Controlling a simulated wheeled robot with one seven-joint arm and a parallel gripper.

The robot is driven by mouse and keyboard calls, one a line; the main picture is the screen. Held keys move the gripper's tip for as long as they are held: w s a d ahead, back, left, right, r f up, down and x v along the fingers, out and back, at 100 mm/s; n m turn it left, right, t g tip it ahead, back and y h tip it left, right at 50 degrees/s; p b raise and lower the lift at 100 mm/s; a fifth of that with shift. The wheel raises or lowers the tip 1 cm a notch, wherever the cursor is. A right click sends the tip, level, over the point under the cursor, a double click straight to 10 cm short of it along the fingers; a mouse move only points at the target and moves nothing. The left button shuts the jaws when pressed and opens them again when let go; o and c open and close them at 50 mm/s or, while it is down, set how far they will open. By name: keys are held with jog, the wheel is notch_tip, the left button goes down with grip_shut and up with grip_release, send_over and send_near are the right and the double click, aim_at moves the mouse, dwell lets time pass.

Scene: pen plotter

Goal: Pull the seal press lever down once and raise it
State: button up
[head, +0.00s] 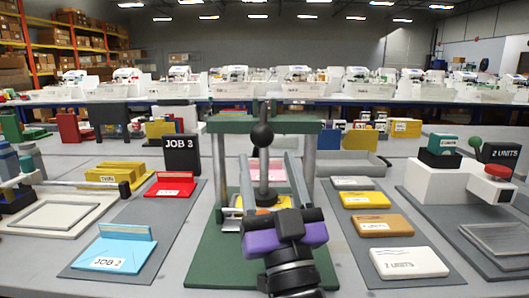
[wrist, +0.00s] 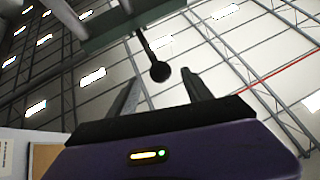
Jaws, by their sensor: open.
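The seal press has a green top beam (head: 222,125), two grey posts and a green base (head: 205,255), and stands at the middle of the table. Its dark lever ends in a black ball knob (head: 262,135), seen in front of the beam. In the wrist view the thin lever rod runs from the green beam (wrist: 120,22) to the ball (wrist: 160,72). My gripper (head: 266,160) is open and empty, in front of the press. In the wrist view its fingers (wrist: 160,85) point towards the ball, which shows between and just past their tips. Contact is not visible.
On the right, several coloured blocks sit on a grey mat (head: 365,262), with a white machine (head: 460,185) beyond. Table between is narrow.

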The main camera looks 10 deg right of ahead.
jog(key=shift+v, duration=0.85)
